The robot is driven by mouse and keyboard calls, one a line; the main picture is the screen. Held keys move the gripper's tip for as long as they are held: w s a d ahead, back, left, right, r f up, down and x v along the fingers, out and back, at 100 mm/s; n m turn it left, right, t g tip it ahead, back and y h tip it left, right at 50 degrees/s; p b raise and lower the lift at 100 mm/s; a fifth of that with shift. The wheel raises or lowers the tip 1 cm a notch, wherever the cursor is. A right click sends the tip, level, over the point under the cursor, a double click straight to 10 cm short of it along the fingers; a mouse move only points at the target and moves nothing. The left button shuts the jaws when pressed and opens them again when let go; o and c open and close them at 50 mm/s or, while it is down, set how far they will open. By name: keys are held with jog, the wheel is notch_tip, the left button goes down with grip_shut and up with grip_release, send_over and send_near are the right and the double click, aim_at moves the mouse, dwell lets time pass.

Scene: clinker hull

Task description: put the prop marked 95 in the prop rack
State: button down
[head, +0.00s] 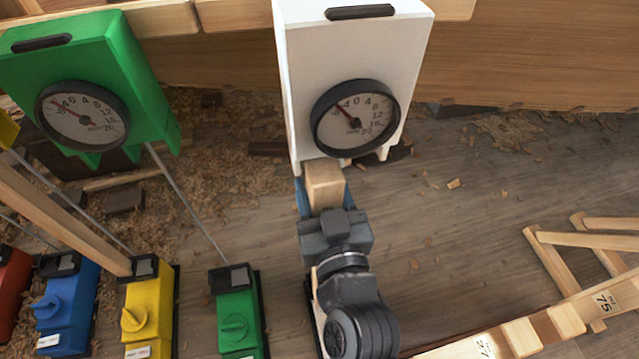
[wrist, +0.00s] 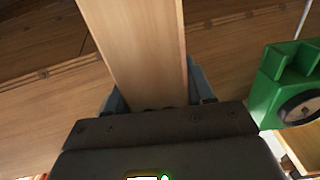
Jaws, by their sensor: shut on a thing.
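My gripper (head: 322,208) is in the middle of the head view, below the white gauge box, shut on a pale wooden prop (head: 325,180). In the wrist view the prop (wrist: 137,45) runs up and away between the jaws of my gripper (wrist: 155,98). No number shows on its visible faces, so I cannot read its mark. In the head view its far part is hidden behind the white box. A wooden frame, which looks like the prop rack (head: 550,260), stands at the lower right. A wooden piece marked 75 (head: 603,301) lies there.
The white gauge box (head: 300,60) is close above my gripper. A green gauge box (head: 130,70) is at the left. Yellow (head: 150,310), blue (head: 70,300) and green (head: 237,315) switch boxes stand lower left, with thin rods and a slanting plank (head: 70,220). The floor at right is mostly clear.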

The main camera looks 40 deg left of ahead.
aim_at(329, 188)
jog(key=shift+b+v, duration=0.9)
jog(key=shift+v, duration=1)
jog(key=shift+r, duration=0.25)
jog(key=shift+r+p, duration=2.75)
jog(key=shift+r, duration=0.45)
jog(key=shift+s+d+f, duration=0.1)
